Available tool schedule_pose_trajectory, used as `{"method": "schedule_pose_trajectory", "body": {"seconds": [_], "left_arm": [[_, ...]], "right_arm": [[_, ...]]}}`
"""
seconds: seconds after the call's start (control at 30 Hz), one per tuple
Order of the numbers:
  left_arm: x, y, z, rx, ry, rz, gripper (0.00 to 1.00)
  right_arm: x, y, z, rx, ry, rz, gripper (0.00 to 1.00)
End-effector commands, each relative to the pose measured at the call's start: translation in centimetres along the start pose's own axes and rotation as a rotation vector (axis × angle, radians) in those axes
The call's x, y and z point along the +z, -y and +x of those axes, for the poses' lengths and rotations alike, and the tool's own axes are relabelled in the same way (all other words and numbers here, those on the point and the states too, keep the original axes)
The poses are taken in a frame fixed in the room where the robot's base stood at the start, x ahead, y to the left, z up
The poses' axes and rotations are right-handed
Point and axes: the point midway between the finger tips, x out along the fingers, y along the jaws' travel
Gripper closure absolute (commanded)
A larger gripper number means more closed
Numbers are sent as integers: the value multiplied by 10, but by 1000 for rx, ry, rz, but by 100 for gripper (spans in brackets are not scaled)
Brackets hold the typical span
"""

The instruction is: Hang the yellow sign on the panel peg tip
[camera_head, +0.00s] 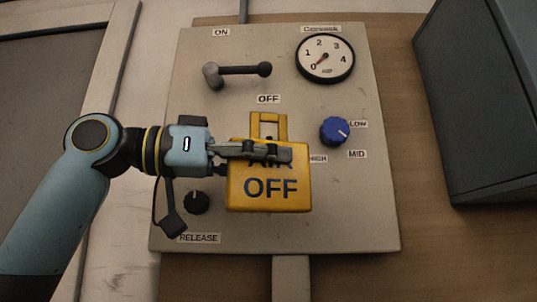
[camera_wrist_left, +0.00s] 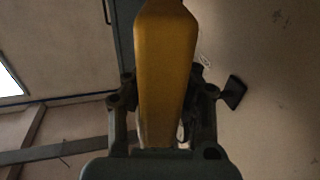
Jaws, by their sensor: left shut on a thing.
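The yellow sign (camera_head: 269,188), lettered "AIR OFF" with a square loop handle on top, is upright in front of the panel (camera_head: 350,215) in the head view. My left gripper (camera_head: 284,153) comes in from the left and is shut on the sign, its finger crossing the upper lettering. In the left wrist view the yellow sign (camera_wrist_left: 164,75) stands edge-on between both fingers. The handle's opening shows panel behind it. I cannot make out the peg tip; the sign or gripper may hide it. My right gripper is not in view.
The panel carries a dark lever (camera_head: 240,71) at upper left, a gauge (camera_head: 325,59) at upper right, a blue knob (camera_head: 333,131) just right of the sign and a black knob (camera_head: 196,202) below my gripper. A dark grey box (camera_head: 482,110) stands at the right.

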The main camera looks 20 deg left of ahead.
Motion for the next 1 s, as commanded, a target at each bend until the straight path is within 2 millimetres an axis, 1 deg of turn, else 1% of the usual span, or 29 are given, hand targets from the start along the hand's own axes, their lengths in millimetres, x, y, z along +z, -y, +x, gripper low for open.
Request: {"method": "schedule_pose_trajectory", "body": {"seconds": [0.17, 0.5, 0.73, 1.0], "left_arm": [[1, 12, 3, 1, -1, -2, 100], [3, 33, 9, 0, -1, -1, 100], [10, 42, 11, 0, 0, -1, 100], [14, 46, 12, 0, 0, 0, 100]], "right_arm": [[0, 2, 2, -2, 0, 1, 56], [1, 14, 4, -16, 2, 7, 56], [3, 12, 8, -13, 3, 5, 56], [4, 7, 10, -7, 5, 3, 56]]}}
